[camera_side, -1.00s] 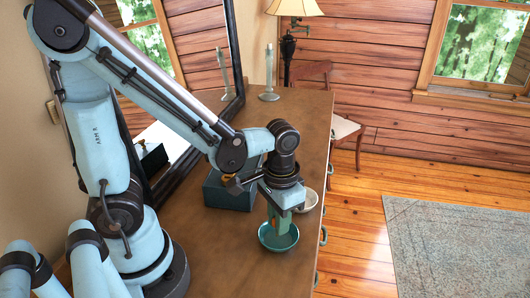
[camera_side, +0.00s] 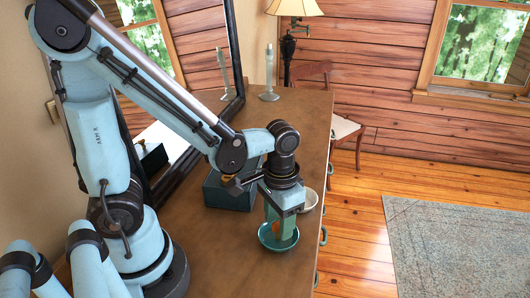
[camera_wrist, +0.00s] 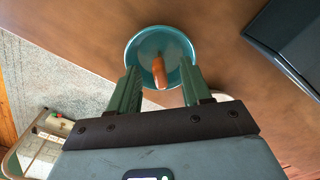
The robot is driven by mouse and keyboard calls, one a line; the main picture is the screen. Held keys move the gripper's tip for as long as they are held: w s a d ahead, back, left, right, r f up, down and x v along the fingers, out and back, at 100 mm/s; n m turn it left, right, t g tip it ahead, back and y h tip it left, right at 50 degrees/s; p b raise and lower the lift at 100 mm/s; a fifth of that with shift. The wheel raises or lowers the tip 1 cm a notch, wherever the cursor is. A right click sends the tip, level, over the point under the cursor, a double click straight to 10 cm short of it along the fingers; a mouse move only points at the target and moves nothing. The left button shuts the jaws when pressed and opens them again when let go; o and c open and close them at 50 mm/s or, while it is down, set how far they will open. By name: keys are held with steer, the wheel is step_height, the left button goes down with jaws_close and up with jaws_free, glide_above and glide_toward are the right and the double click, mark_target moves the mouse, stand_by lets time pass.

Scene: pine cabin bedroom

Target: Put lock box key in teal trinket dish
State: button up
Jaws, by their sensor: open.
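The teal trinket dish (camera_side: 264,243) sits on the brown dresser top below my gripper. It also shows in the wrist view (camera_wrist: 135,52). My gripper (camera_side: 281,234) points down over the dish with its green fingers apart. In the wrist view the fingers (camera_wrist: 159,67) straddle an orange-brown piece (camera_wrist: 158,74), touching neither side that I can make out. This piece looks like the tag of the lock box key and appears over or in the dish. Its metal part cannot be made out. A small orange patch (camera_side: 275,229) also shows by the fingers in the side view.
A candlestick (camera_side: 269,88) and a lamp (camera_side: 289,45) stand farther back. The dresser's right edge is close to the dish.

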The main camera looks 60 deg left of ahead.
mark_target(278, 221)
steer(key=shift+r, duration=0.1)
step_height(278, 221, up, 7)
steer(key=shift+f, duration=0.1)
stand_by(0.4)
steer(key=shift+w+a+r+t, duration=0.3)
steer(key=shift+a+r+t, duration=0.3)
steer(key=shift+t, duration=0.6)
steer(key=shift+w+a+r+t, duration=0.3)
steer(key=shift+a+r+t, duration=0.25)
steer(key=shift+t, duration=0.65)
steer(key=shift+w+a+r+t, duration=0.35)
steer(key=shift+a+t, duration=0.4)
steer(key=shift+t, duration=0.45)
